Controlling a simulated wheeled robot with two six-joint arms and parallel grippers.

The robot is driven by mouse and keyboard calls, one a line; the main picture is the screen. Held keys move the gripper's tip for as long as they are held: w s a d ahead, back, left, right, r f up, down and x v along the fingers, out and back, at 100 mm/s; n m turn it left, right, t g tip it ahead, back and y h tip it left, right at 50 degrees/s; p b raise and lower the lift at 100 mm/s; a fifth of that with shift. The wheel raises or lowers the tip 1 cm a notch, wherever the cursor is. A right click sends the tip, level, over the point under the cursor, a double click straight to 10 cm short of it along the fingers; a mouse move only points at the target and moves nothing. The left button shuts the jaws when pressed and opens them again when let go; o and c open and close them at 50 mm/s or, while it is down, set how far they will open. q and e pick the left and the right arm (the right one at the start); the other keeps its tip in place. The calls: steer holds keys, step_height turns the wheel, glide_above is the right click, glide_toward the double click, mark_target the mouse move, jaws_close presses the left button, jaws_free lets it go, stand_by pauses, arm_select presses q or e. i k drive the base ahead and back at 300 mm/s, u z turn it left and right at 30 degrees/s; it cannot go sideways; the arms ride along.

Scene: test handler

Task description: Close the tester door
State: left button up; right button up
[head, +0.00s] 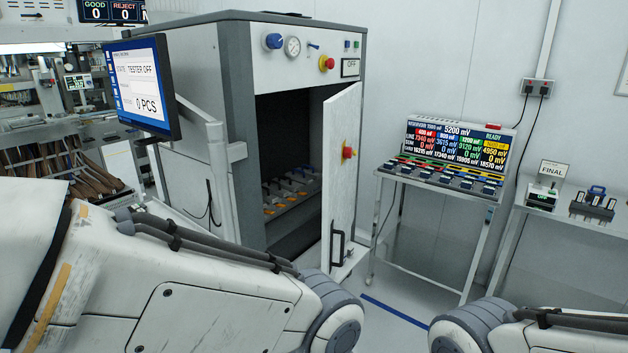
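The tester (232,110) is a tall grey cabinet with a white front panel, left of centre in the head view. Its white door (340,160) stands open, swung out on the right side of the dark opening. Inside the opening is a rack (290,200) with several orange-marked slots. My two arms show at the bottom left and bottom right, below the door. Both grippers are out of view.
A metal table (430,190) with a display panel (458,150) stands right of the door. A side bench (590,222) is at far right. Blue tape (395,310) marks the clear floor between my arms.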

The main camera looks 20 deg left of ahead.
mark_target(341, 112)
steer(key=u, duration=0.15)
steer(key=i, duration=0.3)
steer(key=u, duration=0.1)
steer(key=k, duration=0.65)
steer(key=z, duration=0.25)
steer(key=i, duration=1.5)
steer(key=u, duration=0.45)
